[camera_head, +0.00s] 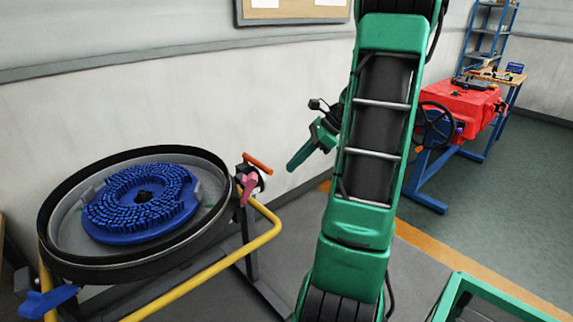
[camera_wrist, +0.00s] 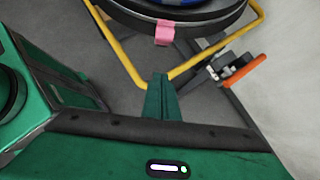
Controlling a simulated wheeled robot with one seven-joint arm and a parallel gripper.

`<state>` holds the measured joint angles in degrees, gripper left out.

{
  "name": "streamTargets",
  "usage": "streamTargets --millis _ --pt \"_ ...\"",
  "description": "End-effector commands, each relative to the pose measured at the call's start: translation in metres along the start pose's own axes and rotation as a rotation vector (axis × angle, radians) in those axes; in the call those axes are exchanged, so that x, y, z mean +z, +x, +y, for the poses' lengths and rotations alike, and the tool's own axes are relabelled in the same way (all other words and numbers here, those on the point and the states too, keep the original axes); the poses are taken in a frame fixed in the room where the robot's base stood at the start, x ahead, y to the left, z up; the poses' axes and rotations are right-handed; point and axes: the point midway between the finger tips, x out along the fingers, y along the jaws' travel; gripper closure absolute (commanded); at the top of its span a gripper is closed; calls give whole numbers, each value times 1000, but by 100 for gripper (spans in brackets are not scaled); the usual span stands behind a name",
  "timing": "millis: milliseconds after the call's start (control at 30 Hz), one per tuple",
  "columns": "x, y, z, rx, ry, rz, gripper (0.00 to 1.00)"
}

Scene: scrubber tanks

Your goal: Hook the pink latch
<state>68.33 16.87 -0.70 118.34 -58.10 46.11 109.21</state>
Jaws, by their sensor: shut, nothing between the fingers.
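The pink latch (camera_head: 247,188) is on the right side of the round tank's black rim (camera_head: 215,158), beside an orange handle (camera_head: 258,163). In the wrist view, the pink latch (camera_wrist: 165,33) hangs at the rim's edge, near the top middle. My gripper (camera_head: 291,167) is shut and empty, to the right of the latch in the head view and apart from it. In the wrist view, my gripper (camera_wrist: 160,77) points toward the latch, with a gap between them. Whether the latch is hooked cannot be told.
A blue brush disc (camera_head: 142,204) lies inside the tank. A blue latch (camera_head: 46,301) is at the tank's lower left. A yellow tube frame (camera_head: 262,236) runs around the stand, below the pink latch. A red machine (camera_head: 458,105) stands at the back right. The wall is behind.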

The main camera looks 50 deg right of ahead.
Motion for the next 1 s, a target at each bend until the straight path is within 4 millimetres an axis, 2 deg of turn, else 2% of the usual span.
streamTargets --millis 400,700,1000 --pt "1 79 1 5 -2 -1 100" --pt "34 86 0 1 -5 0 100" --pt "39 87 0 1 -2 0 100"
